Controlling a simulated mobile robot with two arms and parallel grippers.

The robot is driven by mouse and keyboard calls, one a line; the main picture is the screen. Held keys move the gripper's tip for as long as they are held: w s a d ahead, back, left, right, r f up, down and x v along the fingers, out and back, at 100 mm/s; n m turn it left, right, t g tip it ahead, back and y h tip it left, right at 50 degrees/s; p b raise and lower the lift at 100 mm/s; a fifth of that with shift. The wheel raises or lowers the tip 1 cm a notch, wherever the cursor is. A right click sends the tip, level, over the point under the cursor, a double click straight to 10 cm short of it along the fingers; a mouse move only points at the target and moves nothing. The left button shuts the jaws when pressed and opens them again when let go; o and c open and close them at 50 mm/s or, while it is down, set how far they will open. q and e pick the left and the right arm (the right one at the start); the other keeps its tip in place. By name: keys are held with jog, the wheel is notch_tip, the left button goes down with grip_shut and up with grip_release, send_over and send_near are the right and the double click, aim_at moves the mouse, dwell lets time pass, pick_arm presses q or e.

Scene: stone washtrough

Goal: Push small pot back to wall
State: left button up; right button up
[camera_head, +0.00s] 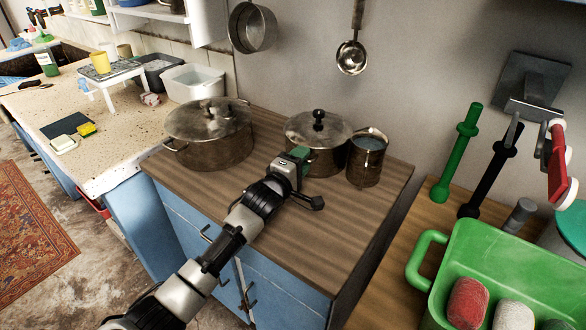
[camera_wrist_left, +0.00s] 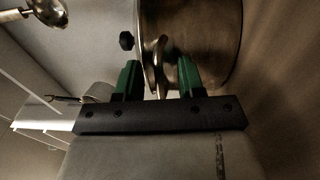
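The small pot (camera_head: 327,160) is a dark metal pot with a lid and a black knob. It stands on the wooden top of the blue cabinet (camera_head: 290,225), a little away from the wall. My left gripper (camera_head: 299,156) is at the pot's front side, hiding part of it. In the left wrist view the small pot (camera_wrist_left: 215,40) fills the upper middle, and a metal loop handle lies between the green fingers of my left gripper (camera_wrist_left: 157,72). The fingers are apart with gaps beside the handle. Contact with the pot cannot be told. My right gripper is not in view.
A larger lidded pot (camera_head: 208,135) stands to the left and a metal jug (camera_head: 366,160) close on the right. A pan (camera_head: 251,28) and a ladle (camera_head: 352,56) hang on the wall (camera_head: 305,70). A green tub (camera_head: 500,262) is at lower right. The cabinet top's front right is clear.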

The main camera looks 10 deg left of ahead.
pick_arm(q)
jog(key=v, duration=1)
jog(key=shift+s, duration=0.2)
